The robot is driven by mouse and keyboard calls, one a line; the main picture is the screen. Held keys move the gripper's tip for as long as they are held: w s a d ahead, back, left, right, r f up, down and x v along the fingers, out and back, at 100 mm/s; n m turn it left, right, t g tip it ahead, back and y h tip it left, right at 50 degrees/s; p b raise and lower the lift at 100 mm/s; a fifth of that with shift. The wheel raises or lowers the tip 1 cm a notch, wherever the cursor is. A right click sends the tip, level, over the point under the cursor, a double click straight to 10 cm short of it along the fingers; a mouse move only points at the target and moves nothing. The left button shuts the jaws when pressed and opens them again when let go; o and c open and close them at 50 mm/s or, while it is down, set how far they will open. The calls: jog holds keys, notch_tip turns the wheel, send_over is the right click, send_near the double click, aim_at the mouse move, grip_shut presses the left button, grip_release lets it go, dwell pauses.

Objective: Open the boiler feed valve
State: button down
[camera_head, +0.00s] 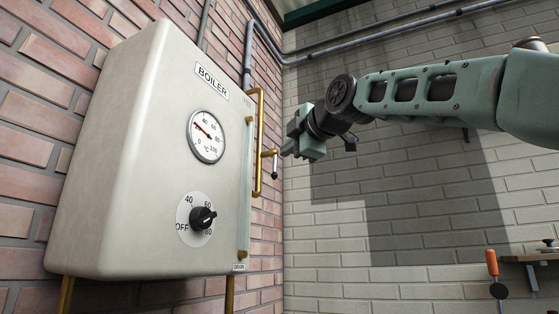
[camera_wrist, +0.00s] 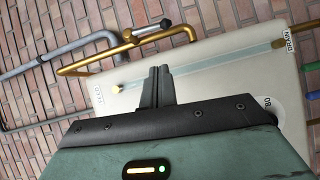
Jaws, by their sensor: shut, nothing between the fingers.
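The white boiler (camera_head: 150,150) hangs on the brick wall. A brass feed pipe (camera_head: 260,115) runs down beside its right side. The valve (camera_head: 267,154) sits on this pipe, and its short lever hangs down to a dark knob (camera_head: 275,175). In the wrist view the lever's dark tip (camera_wrist: 165,23) and silver rod lie beside the brass pipe (camera_wrist: 95,63). My gripper (camera_head: 284,153) is just right of the valve in the head view. In the wrist view its fingers (camera_wrist: 160,70) are shut and empty, below the lever in the picture. Contact with the lever is not visible.
The boiler has a round temperature gauge (camera_head: 206,136) and a black dial (camera_head: 202,218) on its front. Grey pipes (camera_head: 380,27) run along the walls above. An orange-handled tool (camera_head: 492,263) and a shelf (camera_head: 535,258) are at lower right.

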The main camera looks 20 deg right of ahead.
jog(key=shift+b+v, duration=0.35)
jog(key=shift+v, duration=1.4)
jog(key=shift+f, duration=0.1)
jog(key=w+a+f+m+g+y+p, duration=0.1)
jog(key=a+f+g, duration=0.25)
jog(key=f, duration=0.45)
jog(key=w+a+f+m+g+p, duration=0.1)
jog(key=a+f+m+g+p, duration=0.1)
jog(key=a+f, duration=0.5)
jog(key=s+a+f+m+g+p, duration=0.1)
jog(key=s+a+f+g, duration=0.15)
jog(key=f, duration=0.65)
jog(key=s+a+f+m+g+p, duration=0.15)
jog(key=s+f, duration=0.25)
jog(key=f, duration=0.5)
jog(key=s+d+f+m+g+h+p, duration=0.1)
jog(key=s+d+f+m+g+h, duration=0.1)
jog(key=s+f, duration=0.9)
jog(key=s+d+f+m+g+h+p, duration=0.1)
jog(key=s+d+f+m+g, duration=0.3)
jog(key=s+f, duration=0.7)
jog(key=shift+s+f+g+h+p, duration=0.4)
jog(key=shift+s+g, duration=0.35)
jog(key=shift+s, duration=0.4)
